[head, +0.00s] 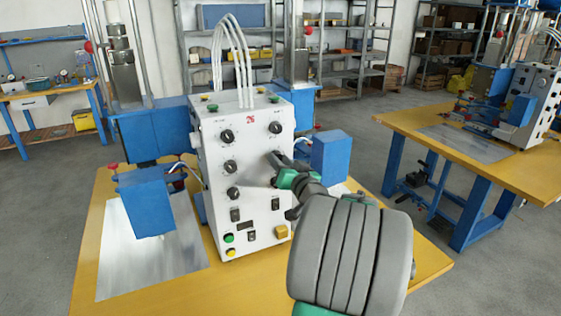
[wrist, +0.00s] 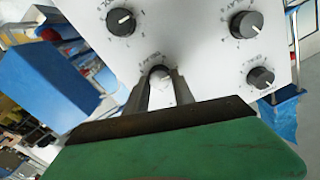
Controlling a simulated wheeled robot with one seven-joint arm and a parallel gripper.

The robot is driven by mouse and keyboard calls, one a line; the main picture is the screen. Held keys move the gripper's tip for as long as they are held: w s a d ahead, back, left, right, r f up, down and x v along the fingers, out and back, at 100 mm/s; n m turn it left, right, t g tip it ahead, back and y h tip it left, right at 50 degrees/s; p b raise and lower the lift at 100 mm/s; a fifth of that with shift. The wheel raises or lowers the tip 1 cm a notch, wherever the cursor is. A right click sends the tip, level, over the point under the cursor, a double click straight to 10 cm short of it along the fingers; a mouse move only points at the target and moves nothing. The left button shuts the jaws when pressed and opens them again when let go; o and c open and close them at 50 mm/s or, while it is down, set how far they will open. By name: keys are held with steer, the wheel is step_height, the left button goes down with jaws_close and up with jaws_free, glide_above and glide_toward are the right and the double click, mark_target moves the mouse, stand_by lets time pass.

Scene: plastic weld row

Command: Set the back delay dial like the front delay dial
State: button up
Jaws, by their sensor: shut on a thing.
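The white control box (head: 245,185) stands on the yellow bench with black dials on its front face. My gripper (head: 277,158) reaches in from the right. In the wrist view, my gripper (wrist: 160,80) has its two fingers closed around a dial (wrist: 160,72), mostly hidden between them. In the head view this is the lower spot of the right column, below another dial (head: 275,127). The gripped dial's pointer is unclear.
Blue blocks (head: 147,205) (head: 331,157) flank the box. Switches (head: 235,214) and coloured buttons (head: 228,239) sit low on its face. White hoses (head: 238,60) rise from its top. A second yellow bench (head: 460,150) with a similar machine stands at the right.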

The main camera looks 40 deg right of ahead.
jaws_close()
steer(key=m+p, duration=0.2)
steer(key=m, duration=0.8)
stand_by(0.4)
steer(key=shift+f+m, duration=0.1)
steer(key=shift+m, duration=0.3)
steer(key=o, duration=0.9)
jaws_free()
steer(key=shift+o, duration=0.2)
steer(key=shift+s, duration=0.15)
